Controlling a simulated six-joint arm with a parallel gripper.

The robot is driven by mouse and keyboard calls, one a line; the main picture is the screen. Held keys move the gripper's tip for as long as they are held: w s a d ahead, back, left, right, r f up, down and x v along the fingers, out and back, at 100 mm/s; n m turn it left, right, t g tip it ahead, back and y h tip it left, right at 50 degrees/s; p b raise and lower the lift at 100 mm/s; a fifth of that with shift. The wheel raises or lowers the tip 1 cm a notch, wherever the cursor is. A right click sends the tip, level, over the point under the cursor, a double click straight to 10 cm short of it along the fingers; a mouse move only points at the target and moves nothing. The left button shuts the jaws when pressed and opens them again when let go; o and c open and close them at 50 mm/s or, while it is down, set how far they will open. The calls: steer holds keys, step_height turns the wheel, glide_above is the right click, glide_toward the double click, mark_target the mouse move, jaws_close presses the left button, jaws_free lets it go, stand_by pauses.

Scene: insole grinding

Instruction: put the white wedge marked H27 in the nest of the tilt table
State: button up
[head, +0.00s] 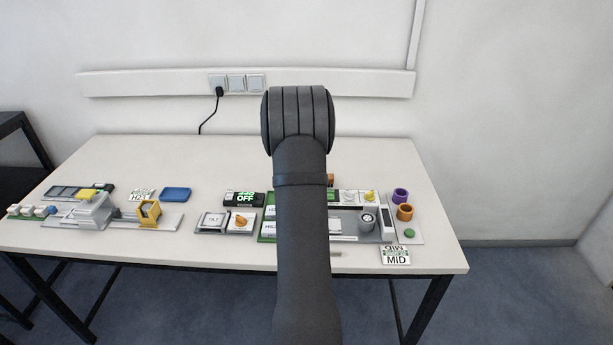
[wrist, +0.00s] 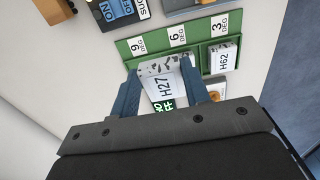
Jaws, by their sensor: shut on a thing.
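In the wrist view my gripper (wrist: 160,72) is shut on the white wedge marked H27 (wrist: 166,84), with one dark blue finger on each side of it. The wedge has a speckled grey end and overlaps the green rack in the picture; I cannot tell whether it touches the rack. In the head view my own arm hides the gripper and the wedge. A panel labelled TILT (head: 211,219) stands left of my arm. I cannot clearly make out the tilt table's nest in either view.
The green rack (wrist: 190,38) carries 9, 6 and 3 DEG labels. A wedge marked H62 (wrist: 223,57) sits by the 3 DEG label. A grey machine (head: 95,210) stands at the left. Purple (head: 400,195) and orange (head: 404,212) rings stand at the right. The table's back is clear.

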steer(key=s+a+f, duration=0.2)
steer(key=s+a, duration=0.1)
steer(key=a, duration=1)
glide_above(219, 220)
steer(key=shift+f, duration=2.7)
steer(key=shift+f, duration=0.6)
steer(key=o, duration=1)
steer(key=shift+o, duration=0.2)
step_height(219, 220, up, 7)
